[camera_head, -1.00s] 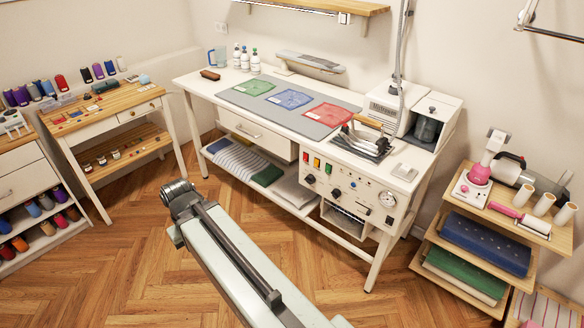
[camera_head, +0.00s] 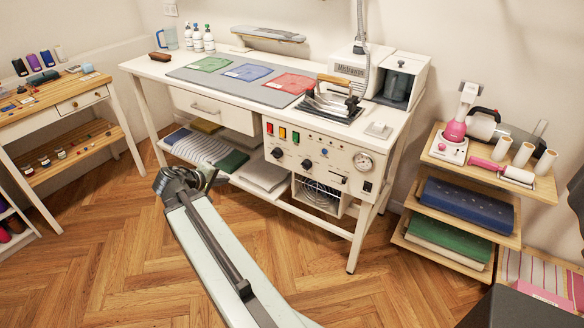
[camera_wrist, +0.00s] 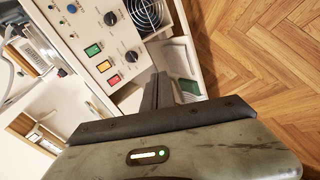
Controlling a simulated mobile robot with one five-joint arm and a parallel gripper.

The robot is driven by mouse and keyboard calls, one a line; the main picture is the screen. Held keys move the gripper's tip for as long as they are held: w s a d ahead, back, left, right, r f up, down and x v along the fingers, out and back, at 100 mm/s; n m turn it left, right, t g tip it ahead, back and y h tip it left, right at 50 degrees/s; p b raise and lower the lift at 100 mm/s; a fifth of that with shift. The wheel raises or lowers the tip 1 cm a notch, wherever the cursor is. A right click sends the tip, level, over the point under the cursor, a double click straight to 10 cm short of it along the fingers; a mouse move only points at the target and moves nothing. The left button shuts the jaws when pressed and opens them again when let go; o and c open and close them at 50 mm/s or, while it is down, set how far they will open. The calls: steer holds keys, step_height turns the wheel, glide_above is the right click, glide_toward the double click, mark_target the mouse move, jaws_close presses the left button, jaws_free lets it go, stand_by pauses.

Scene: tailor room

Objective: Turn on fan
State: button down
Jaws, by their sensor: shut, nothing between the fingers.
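The fan (camera_head: 318,194) is a round metal grille in a white housing, under the right part of the work table. It also shows in the wrist view (camera_wrist: 146,13) at the top. Above it the white control panel (camera_head: 325,171) carries red, yellow and green switches, several dark knobs and a round gauge. In the wrist view the panel (camera_wrist: 97,28) is turned on its side, with the green switch (camera_wrist: 93,50) visible. My gripper (camera_wrist: 159,92) is shut and empty, in front of the panel and apart from it.
A wooden shelf unit (camera_head: 468,172) stands at the right, a sewing side table (camera_head: 45,115) at the left. The wooden floor before the table is clear.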

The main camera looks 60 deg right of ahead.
steer(key=s+d+n+g+h+b, duration=0.1)
steer(key=s+d+h+b, duration=0.25)
steer(key=d, duration=0.45)
steer(key=s+d+n+h+b, duration=0.15)
steer(key=s+d+b, duration=0.25)
steer(key=d, duration=0.4)
steer(key=h, duration=0.1)
glide_toward(295, 141)
steer(key=shift+m, duration=0.35)
steer(key=d, duration=0.4)
steer(key=d+f+b, duration=0.1)
steer(key=d, duration=0.1)
steer(key=shift+d, duration=0.4)
